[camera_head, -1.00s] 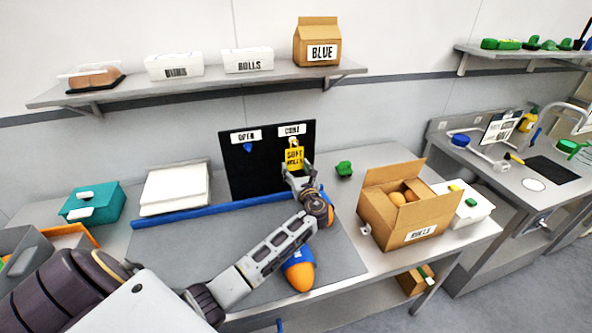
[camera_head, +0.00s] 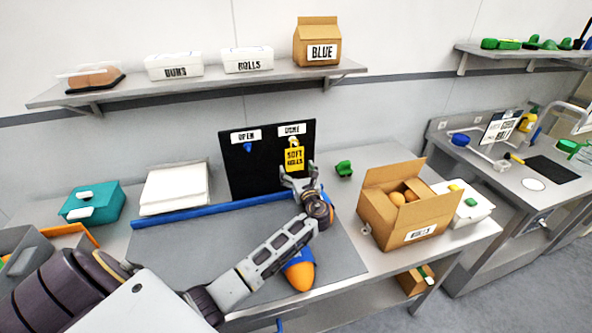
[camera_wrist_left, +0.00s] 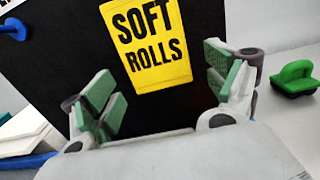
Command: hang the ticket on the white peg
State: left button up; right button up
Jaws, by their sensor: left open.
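The yellow ticket (camera_head: 294,158), lettered SOFT ROLLS, hangs against the black board (camera_head: 262,180) under the DONE label (camera_head: 291,129). A small whitish peg (camera_head: 293,141) shows at its top edge. The ticket also fills the upper middle of the left wrist view (camera_wrist_left: 148,45), where its top is cut off. My left gripper (camera_head: 299,177) is just below the ticket, open and apart from it. Its green-padded fingers (camera_wrist_left: 168,95) are spread with nothing between them. A blue peg (camera_head: 247,147) under the OPEN label is empty. My right gripper is not in view.
A green-handled object (camera_head: 344,169) lies right of the board. An open cardboard box (camera_head: 404,205) with rolls stands further right. A blue bar (camera_head: 215,207) runs along the back of the grey mat (camera_head: 200,250). A white stack (camera_head: 174,188) stands to the left.

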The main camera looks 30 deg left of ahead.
pick_arm(q)
jog(key=v, duration=1.1)
jog(key=shift+f, duration=0.1)
dwell(0.5)
